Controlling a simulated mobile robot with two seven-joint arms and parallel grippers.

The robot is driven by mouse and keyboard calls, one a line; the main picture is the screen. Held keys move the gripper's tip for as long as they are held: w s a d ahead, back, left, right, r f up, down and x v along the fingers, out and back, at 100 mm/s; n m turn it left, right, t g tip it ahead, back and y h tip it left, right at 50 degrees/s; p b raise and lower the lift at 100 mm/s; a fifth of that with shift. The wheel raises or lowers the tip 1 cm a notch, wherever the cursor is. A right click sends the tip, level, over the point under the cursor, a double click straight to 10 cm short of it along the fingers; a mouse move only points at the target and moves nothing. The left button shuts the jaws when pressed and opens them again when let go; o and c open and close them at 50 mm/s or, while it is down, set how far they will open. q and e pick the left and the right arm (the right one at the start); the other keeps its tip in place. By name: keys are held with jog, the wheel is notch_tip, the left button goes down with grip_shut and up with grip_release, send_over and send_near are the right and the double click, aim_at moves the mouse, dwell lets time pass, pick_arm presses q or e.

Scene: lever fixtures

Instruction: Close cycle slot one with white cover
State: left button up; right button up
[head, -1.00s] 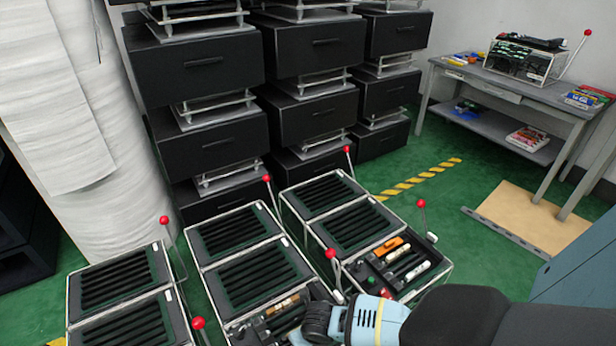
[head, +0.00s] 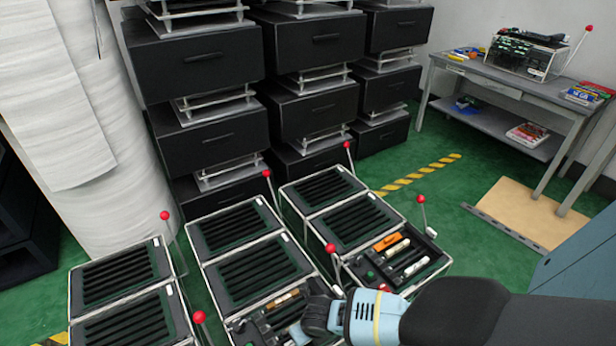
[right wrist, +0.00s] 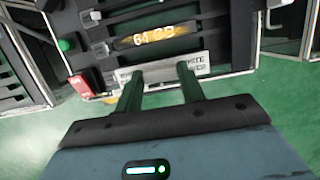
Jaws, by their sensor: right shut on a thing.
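My right gripper (right wrist: 161,72) is shut on a white cover (right wrist: 160,70), a flat white piece with dark print partly reading "WHITE" and "COVER". The cover lies across both fingertips, in front of a black slotted panel (right wrist: 113,14). An orange-brown piece with light characters (right wrist: 145,38) lies in a slot just beyond the cover. I cannot tell whether the cover touches the panel, or which slot is slot one. In the head view, my right gripper (head: 298,334) is over the front part of the middle fixture (head: 245,262); its fingers are hidden. My left gripper is not in view.
A green button (right wrist: 66,45) and a red tag (right wrist: 80,86) sit beside the slots. Red-knobbed levers (head: 330,248) rise by the fixtures. A right fixture (head: 350,222) holds orange and white pieces.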

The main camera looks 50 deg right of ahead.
jog(key=shift+f+b, duration=0.75)
jog(key=shift+f, duration=0.4)
jog(key=o, duration=1)
jog(key=p+v, duration=0.4)
jog(key=v, duration=0.3)
jog(key=shift+r, duration=0.4)
jog(key=shift+s, duration=0.1)
